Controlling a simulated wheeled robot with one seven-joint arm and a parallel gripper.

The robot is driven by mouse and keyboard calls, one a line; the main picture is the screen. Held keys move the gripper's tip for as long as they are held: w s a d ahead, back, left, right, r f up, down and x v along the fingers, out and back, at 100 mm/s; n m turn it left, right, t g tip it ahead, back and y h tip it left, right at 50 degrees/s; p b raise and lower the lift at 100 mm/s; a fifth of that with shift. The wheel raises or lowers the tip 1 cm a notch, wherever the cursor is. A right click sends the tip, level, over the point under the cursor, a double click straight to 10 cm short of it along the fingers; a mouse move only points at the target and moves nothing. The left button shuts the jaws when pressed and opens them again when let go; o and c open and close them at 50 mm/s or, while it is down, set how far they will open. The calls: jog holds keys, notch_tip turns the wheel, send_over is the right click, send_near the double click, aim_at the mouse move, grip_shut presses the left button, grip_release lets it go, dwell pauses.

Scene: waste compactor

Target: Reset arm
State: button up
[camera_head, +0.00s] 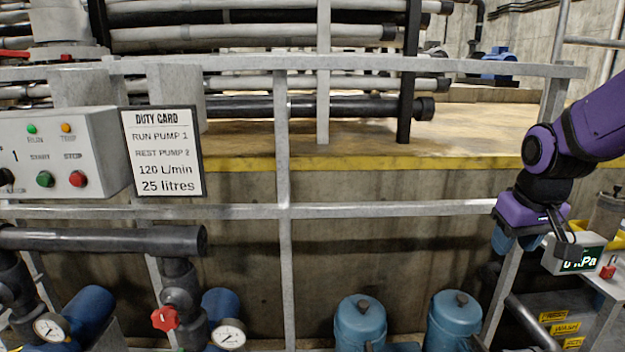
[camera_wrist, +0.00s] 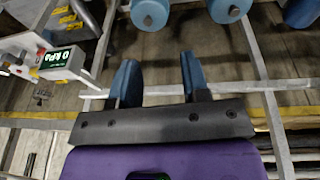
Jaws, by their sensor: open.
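My purple arm (camera_head: 585,130) reaches in from the right edge of the head view, bent at a dark joint, with the hand pointing down. My gripper (camera_head: 515,240) is at the right, in front of the grey railing and beside a small white display box reading kPa (camera_head: 574,254). In the wrist view my gripper (camera_wrist: 158,75) shows two blue fingers standing wide apart with nothing between them. The display box also shows at the left of the wrist view (camera_wrist: 55,60). I cannot tell whether the hand touches the box in the head view.
A grey railing (camera_head: 380,210) crosses the scene before a concrete ledge with a yellow edge. A control box (camera_head: 60,150) and a duty card (camera_head: 163,150) hang at left. Pipes with gauges and a red valve (camera_head: 165,319) stand below. Blue canisters (camera_head: 360,325) stand at bottom centre.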

jog(key=s+a+r+t, duration=0.1)
jog(key=s+r, duration=0.3)
jog(key=s, duration=0.4)
jog(key=s+a+r+t, duration=0.1)
jog(key=s+a+r, duration=0.2)
jog(key=s, duration=0.5)
jog(key=shift+s+a+r+m+y, duration=0.25)
jog(key=shift+a+r+m+y, duration=0.1)
jog(key=shift+r, duration=0.5)
